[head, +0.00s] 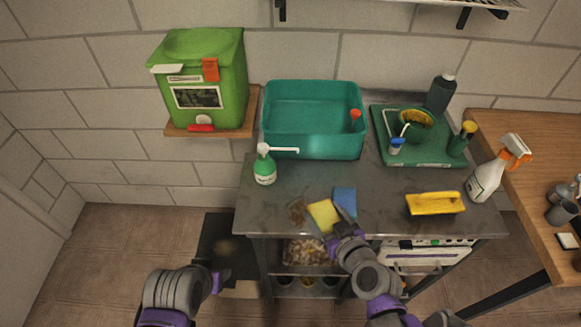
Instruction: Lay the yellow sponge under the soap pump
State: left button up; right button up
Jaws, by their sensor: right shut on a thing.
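The yellow sponge (321,214) is near the front edge of the grey counter, at the tip of my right gripper (337,233). My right gripper is shut on its near end, and the fingers hide that part. I cannot tell whether the sponge touches the counter. The soap pump (265,172), a green bottle with a white pump head, stands upright on the counter to the left and further back, apart from the sponge. My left gripper (220,280) is low at the left, in front of the counter and away from both things; its finger opening is unclear.
A blue sponge (345,199) lies just right of the yellow one. A brown patch (297,211) is to its left. A teal basin (315,148) stands behind. A yellow brush-like thing (435,204), a spray bottle (484,184) and a green tray (430,160) are at the right.

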jog(key=shift+w+a, duration=0.1)
jog(key=shift+w, duration=0.25)
send_over(295, 177)
jog(key=shift+f+b, duration=0.35)
jog(key=shift+f, duration=1.4)
pick_arm(q)
jog(key=shift+f, duration=0.4)
